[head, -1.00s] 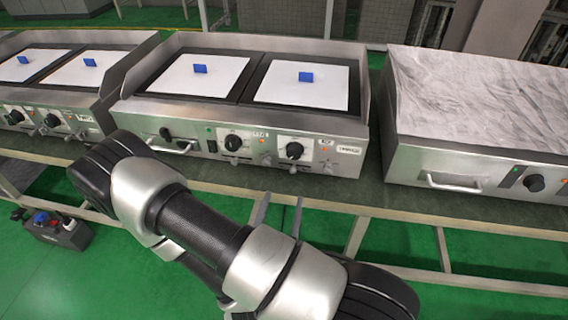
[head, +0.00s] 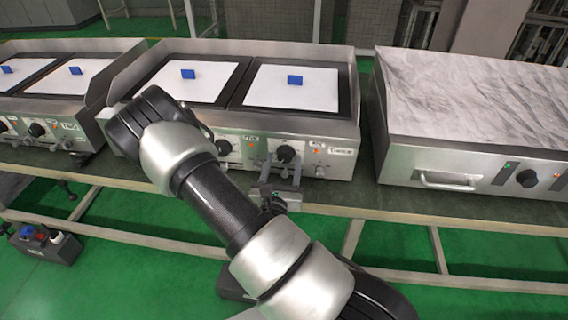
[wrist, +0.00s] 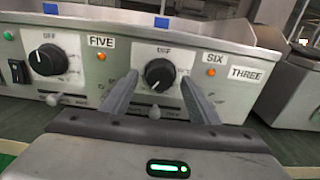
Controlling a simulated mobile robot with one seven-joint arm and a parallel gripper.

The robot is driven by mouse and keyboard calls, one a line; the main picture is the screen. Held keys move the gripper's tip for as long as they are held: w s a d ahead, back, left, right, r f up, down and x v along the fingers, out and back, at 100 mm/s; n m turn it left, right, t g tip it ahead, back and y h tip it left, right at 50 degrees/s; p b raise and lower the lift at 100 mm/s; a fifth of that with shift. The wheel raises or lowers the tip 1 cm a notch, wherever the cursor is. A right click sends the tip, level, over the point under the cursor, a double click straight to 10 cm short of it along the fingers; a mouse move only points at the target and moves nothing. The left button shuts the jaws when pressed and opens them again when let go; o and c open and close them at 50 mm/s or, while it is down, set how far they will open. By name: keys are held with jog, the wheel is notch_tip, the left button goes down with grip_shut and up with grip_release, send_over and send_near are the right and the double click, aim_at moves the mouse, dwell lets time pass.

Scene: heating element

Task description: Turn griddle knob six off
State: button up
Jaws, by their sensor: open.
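Griddle knob six is the black dial (wrist: 159,75) left of the SIX label (wrist: 215,58) in the wrist view; its pointer is turned away from OFF, toward the lower left. It also shows on the right of the middle griddle's front panel in the head view (head: 285,153). My gripper (wrist: 158,82) is open, one finger on each side of the knob in the picture. I cannot tell whether the fingers touch it. In the head view my gripper (head: 282,170) is just in front of the panel. An orange lamp (wrist: 212,72) is beside SIX.
Knob five (wrist: 48,60) is to the left, with a black switch (wrist: 18,71) beside it. Small metal levers stick out below the knobs. A grey-topped appliance (head: 470,110) stands to the right, another griddle (head: 45,110) to the left.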

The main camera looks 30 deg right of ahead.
jog(key=shift+w+d, duration=0.3)
jog(key=shift+w, duration=0.1)
jog(key=c, duration=1)
jog(key=shift+c, duration=0.2)
jog(key=shift+r+n+p, duration=0.1)
jog(key=shift+n+p, duration=0.2)
jog(key=shift+p, duration=0.1)
